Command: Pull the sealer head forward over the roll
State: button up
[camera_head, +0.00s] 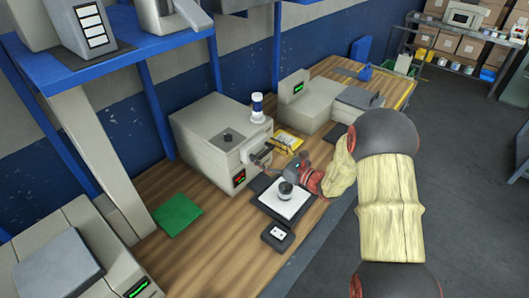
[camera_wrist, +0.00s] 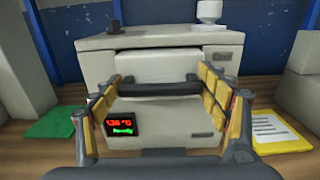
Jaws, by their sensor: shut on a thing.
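The sealer machine (camera_head: 205,135) is a pale grey box at the back of the wooden bench. In the wrist view its sealer head (camera_wrist: 165,122) is a grey block with a lit red and green display (camera_wrist: 121,126) and a dark handle bar (camera_wrist: 158,88). My gripper (camera_head: 268,153) is at the front of the machine. Its yellow-padded fingers show in the wrist view (camera_wrist: 162,98) on both sides of the bar and are shut on it. The roll (camera_head: 286,190), a small dark and grey cylinder, stands on a white plate (camera_head: 297,205) in front of the machine.
A green sheet (camera_head: 179,214) lies left of the plate. A yellow-edged paper (camera_head: 288,139) lies right of the machine. A small dark box (camera_head: 277,236) sits near the bench's front edge. Another grey machine (camera_head: 311,103) stands farther right.

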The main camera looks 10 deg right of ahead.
jog(key=p+v, duration=0.2)
jog(key=v, duration=1.7)
jog(key=o, duration=1.5)
jog(key=shift+s+d, duration=0.1)
jog(key=shift+s, duration=0.05)
jog(key=shift+o, duration=0.9)
jog(key=v, duration=1.1)
jog(key=shift+s+d, duration=0.3)
